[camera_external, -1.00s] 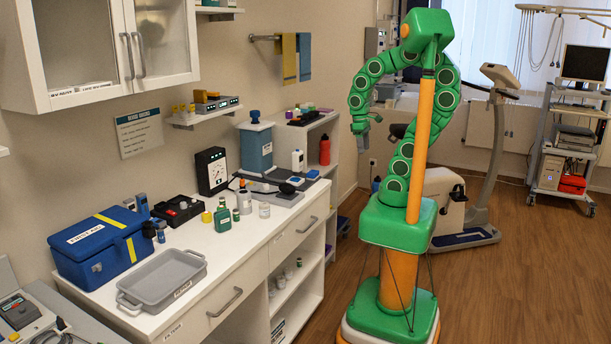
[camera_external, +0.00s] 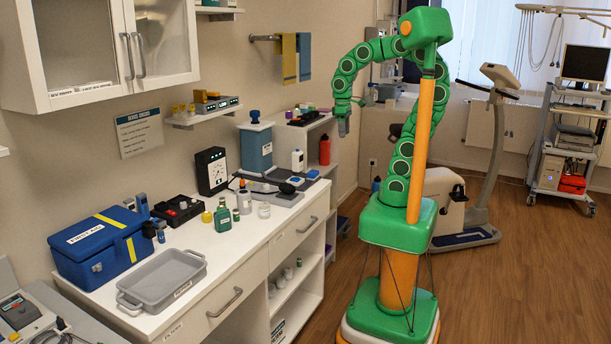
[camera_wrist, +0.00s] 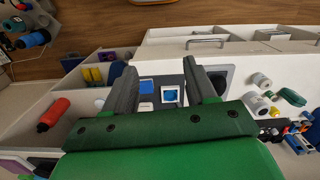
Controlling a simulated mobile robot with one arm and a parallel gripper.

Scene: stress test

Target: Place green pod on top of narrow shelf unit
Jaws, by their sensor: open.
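The narrow shelf unit (camera_external: 334,128) is the white open unit beyond the counter's far end, with small items on its top. My gripper (camera_external: 343,130) hangs in the air at the right of the shelf unit, fingers down. In the wrist view my gripper (camera_wrist: 162,75) has its two dark fingers apart, with nothing held between them.
A red bottle (camera_external: 324,151) stands inside the shelf unit. A blue canister (camera_external: 256,146), a white bottle (camera_external: 297,161), a grey tray (camera_external: 163,279) and a blue first aid box (camera_external: 98,247) crowd the counter (camera_external: 195,237). The wooden floor (camera_external: 510,275) at the right is clear.

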